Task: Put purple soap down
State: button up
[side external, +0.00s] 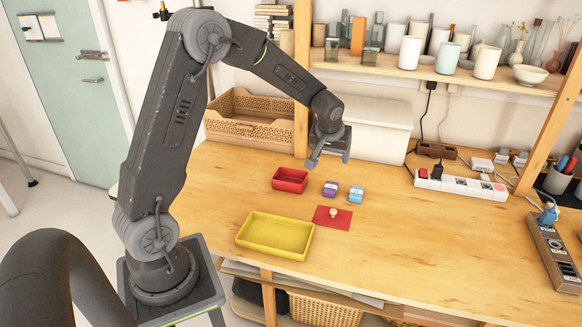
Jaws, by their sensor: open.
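The purple soap (330,188) is a small purple block with a pale label. It sits on the wooden table (400,235), between a red tray (290,180) on its left and a light blue block (356,194) on its right. My gripper (328,160) is above the table, up and behind the purple soap and apart from it. It is open, and I see nothing held in it. Its fingertips are small and partly hidden at this angle.
A yellow tray (270,250) lies at the front left. A red mat (345,221) with a small pale object (333,212) on it lies in front of the blocks. A power strip (461,184) and a shelf of cups (505,83) are at the back right.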

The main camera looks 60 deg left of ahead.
jog(key=s+d+r+m+h, duration=0.1)
jog(key=s+d+r+m, duration=0.1)
jog(key=s+d+r, duration=0.4)
jog(key=s+d+r+m+t+h, duration=0.1)
jog(key=s+d+r+m, duration=0.2)
jog(key=s+d+r, duration=0.4)
jog(key=s+d, duration=0.1)
jog(key=s, duration=0.4)
jog(key=shift+d+m+t, duration=0.3)
jog(key=shift+o, duration=0.4)
jog(key=s+d+m+h, duration=0.1)
jog(key=s+d+m, duration=0.1)
jog(key=s, duration=0.6)
jog(key=shift+s+d+m, duration=0.25)
jog(key=shift+d+m, duration=0.05)
jog(key=shift+d, duration=0.6)
jog(key=shift+f, duration=0.1)
